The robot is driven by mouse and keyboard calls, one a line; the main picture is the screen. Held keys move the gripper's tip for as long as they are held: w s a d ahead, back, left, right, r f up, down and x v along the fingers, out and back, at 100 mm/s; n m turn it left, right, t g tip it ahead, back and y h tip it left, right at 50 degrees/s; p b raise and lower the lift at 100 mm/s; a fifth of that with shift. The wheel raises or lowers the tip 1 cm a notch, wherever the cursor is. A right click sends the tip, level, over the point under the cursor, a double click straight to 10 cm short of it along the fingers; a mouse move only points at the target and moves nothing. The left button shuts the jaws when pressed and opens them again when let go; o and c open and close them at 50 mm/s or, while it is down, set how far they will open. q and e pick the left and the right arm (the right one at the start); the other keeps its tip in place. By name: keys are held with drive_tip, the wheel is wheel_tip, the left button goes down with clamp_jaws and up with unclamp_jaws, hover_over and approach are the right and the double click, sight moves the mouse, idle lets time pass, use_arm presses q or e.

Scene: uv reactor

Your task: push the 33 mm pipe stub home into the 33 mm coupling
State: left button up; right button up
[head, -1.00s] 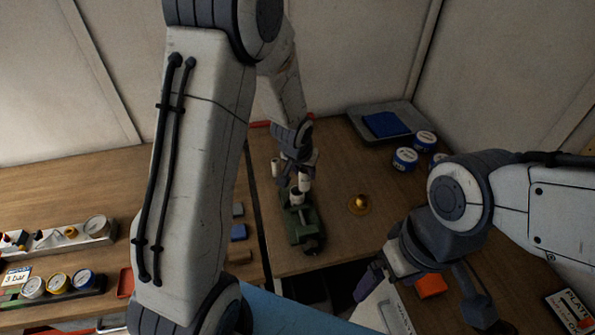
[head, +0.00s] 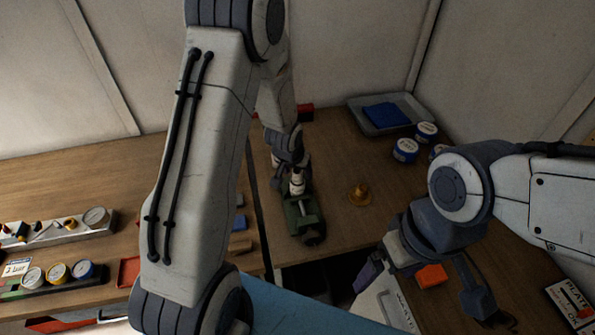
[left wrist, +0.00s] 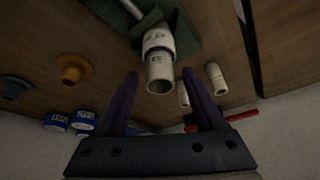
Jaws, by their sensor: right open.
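The coupling (left wrist: 157,38) is a white, labelled sleeve in the jaws of a green vise (head: 312,222). The pipe stub (left wrist: 160,76), a white hollow tube, stands in line with the coupling, its open end facing the left wrist camera. The two touch or overlap in that view; how deep the stub sits cannot be told. My left gripper (left wrist: 160,75) is open, with a finger on each side of the stub and gaps showing. In the head view its fingers are partly hidden above the vise. My right gripper (head: 418,290) is open and empty at the lower right.
Two other white pipe pieces (left wrist: 215,78) stand near the vise. A brass-coloured flanged part (head: 360,193) stands right of it. Blue-and-white tins (head: 405,150) and a grey tray (head: 367,124) are farther back.

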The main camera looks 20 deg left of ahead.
use_arm(q)
drive_tip(key=p+v, duration=0.6)
drive_tip(key=v, duration=0.6)
drive_tip(key=s+d+r+m+g, duration=0.2)
drive_tip(key=s+d+r+m, duration=0.2)
drive_tip(key=s+d+r, duration=0.55)
drive_tip(key=s+d+r+m+g, duration=0.1)
drive_tip(key=s+d, duration=0.2)
drive_tip(key=s, duration=0.4)
drive_tip(key=s+d+r+m+g+h, duration=0.1)
drive_tip(key=s+d+r+m, duration=0.1)
drive_tip(key=s, duration=0.6)
drive_tip(key=shift+d+r+m+g, duration=0.25)
drive_tip(key=shift+d+m+g, duration=0.05)
drive_tip(key=shift+d, duration=0.3)
drive_tip(key=shift+s, duration=0.1)
wheel_tip(320, 180, down, 12)
drive_tip(key=b, duration=1.1)
drive_tip(key=shift+r, duration=0.1)
